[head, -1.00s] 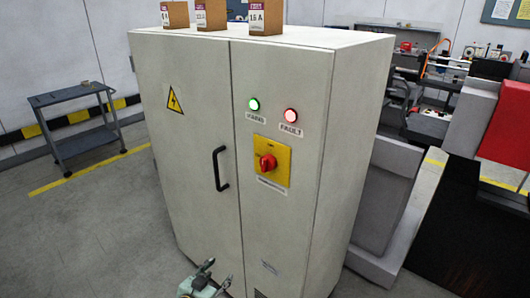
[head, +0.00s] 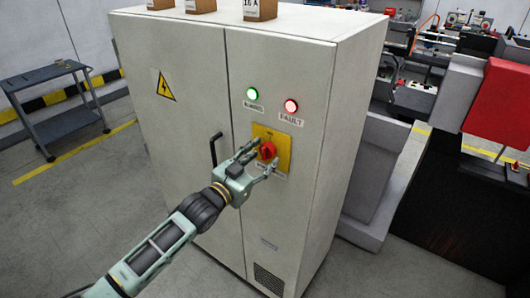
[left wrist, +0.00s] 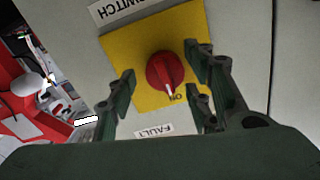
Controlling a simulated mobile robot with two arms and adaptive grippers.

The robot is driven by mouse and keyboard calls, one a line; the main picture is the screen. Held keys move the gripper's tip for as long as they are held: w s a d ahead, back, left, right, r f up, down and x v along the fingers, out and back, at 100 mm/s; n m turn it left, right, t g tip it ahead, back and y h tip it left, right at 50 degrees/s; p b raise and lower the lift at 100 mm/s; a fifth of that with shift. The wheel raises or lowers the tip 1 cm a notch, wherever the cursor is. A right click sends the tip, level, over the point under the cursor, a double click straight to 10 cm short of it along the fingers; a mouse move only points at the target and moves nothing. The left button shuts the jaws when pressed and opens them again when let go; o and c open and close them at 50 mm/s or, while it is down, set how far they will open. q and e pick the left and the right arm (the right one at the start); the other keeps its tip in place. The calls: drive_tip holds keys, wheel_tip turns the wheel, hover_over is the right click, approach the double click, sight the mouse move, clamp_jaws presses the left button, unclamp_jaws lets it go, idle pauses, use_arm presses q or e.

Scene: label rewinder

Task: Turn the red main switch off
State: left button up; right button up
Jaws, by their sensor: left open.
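The red main switch (head: 266,150) is a round red knob on a yellow plate (head: 285,146), on the right door of a grey cabinet (head: 289,210). My left gripper (head: 262,160) is open in front of the switch, with its fingers to either side of the knob. In the left wrist view the red knob (left wrist: 165,71) lies between and beyond the open fingers (left wrist: 163,92), which do not appear to touch it. My right gripper is not in view.
A green lamp (head: 252,94) and a red "FAULT" lamp (head: 291,106) are lit above the switch. A black door handle (head: 214,150) is left of it. Small boxes (head: 260,9) stand on the cabinet. A grey cart (head: 50,95) stands at left; the floor between is clear.

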use_arm(q)
drive_tip(key=shift+x, duration=0.8)
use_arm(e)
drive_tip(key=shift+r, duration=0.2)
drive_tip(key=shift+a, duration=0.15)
use_arm(q)
drive_tip(key=c, duration=1.1)
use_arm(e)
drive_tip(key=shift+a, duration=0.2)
